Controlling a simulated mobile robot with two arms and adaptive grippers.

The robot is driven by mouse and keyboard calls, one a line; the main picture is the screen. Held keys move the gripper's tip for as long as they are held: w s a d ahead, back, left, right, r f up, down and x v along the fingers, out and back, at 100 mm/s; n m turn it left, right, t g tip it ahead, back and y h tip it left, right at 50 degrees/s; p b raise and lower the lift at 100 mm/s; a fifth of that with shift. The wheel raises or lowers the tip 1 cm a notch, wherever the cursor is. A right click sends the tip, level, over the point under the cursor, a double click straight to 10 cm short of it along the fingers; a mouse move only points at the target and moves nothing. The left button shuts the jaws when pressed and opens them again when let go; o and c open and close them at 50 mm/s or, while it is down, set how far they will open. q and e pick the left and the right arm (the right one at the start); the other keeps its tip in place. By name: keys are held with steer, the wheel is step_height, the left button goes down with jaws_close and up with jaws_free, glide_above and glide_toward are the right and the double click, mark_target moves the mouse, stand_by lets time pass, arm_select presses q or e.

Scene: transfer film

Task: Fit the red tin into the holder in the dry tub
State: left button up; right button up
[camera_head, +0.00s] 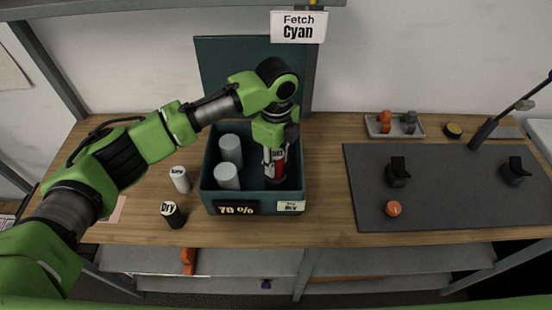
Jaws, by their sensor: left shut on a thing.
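The dark teal tub (210,196) stands on the wooden bench, with a "70 %" plate and a small pale tag on its front. My left gripper (275,155) reaches down into its right half, shut on the red tin (280,171). The tin has a pale label, looks roughly upright and is partly hidden by the fingers. Whether it touches the tub floor or a holder, I cannot tell. Two grey cylinders, one behind (231,150) and one in front (227,178), stand in the left half. My right gripper is not in view.
A white tin (180,179) and a black tin (173,214) stand left of the tub. A dark mat (450,205) to the right bears black fixtures and an orange ball (393,209). A tray (396,133) lies behind it. A sign (298,27) reads "Fetch Cyan".

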arm_select(q)
steer(key=shift+f+b, duration=0.45)
steer(key=shift+f, duration=0.7)
steer(key=o, duration=1.3)
step_height(320, 180, up, 12)
